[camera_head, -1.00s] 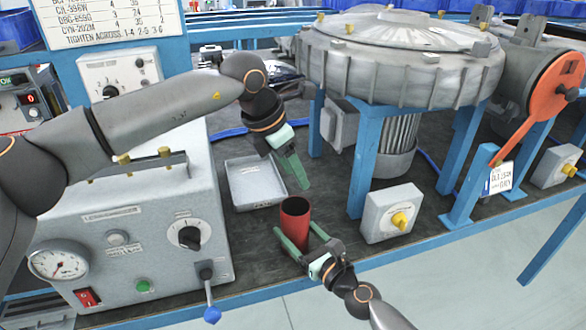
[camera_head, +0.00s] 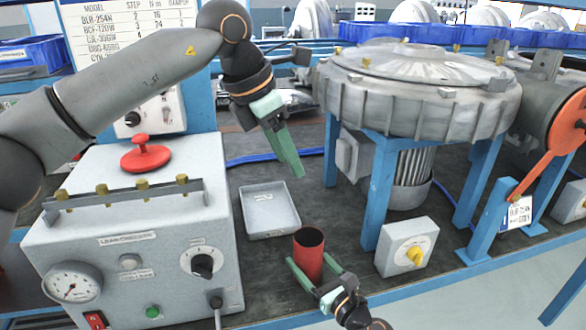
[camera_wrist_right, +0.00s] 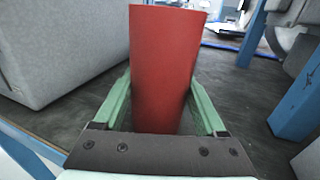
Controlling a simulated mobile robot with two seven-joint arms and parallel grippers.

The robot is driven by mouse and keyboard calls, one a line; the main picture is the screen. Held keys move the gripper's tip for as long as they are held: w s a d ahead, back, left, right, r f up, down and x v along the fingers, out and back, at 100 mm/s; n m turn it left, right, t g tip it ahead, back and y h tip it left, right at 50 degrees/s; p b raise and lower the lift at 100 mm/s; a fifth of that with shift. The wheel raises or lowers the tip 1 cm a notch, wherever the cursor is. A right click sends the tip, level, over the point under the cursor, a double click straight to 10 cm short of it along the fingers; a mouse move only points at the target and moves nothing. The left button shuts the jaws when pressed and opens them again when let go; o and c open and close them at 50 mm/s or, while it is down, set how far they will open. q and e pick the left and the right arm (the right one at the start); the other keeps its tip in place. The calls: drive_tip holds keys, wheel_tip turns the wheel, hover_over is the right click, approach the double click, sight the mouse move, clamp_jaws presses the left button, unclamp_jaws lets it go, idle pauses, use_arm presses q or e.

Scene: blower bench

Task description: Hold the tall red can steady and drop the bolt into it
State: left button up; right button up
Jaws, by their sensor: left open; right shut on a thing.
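The tall red can (camera_head: 308,254) stands upright on the dark bench top near its front edge, open at the top. My right gripper (camera_head: 309,272) reaches in from the front and is shut on the can, one green finger on each side. The can (camera_wrist_right: 166,70) fills the middle of the right wrist view, between the fingers. My left gripper (camera_head: 287,152) hangs above and behind the can, fingers pointing down, apart from it. It is open, though its fingers overlap in this view.
A shallow grey tray (camera_head: 270,232) lies behind and left of the can. A grey control box (camera_head: 130,245) stands at left, a switch box with yellow knob (camera_head: 406,247) at right. The blower (camera_head: 420,90) on blue legs stands behind. Bare bench lies between tray and blower legs.

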idle(0.3)
drive_tip(key=o, duration=1.3)
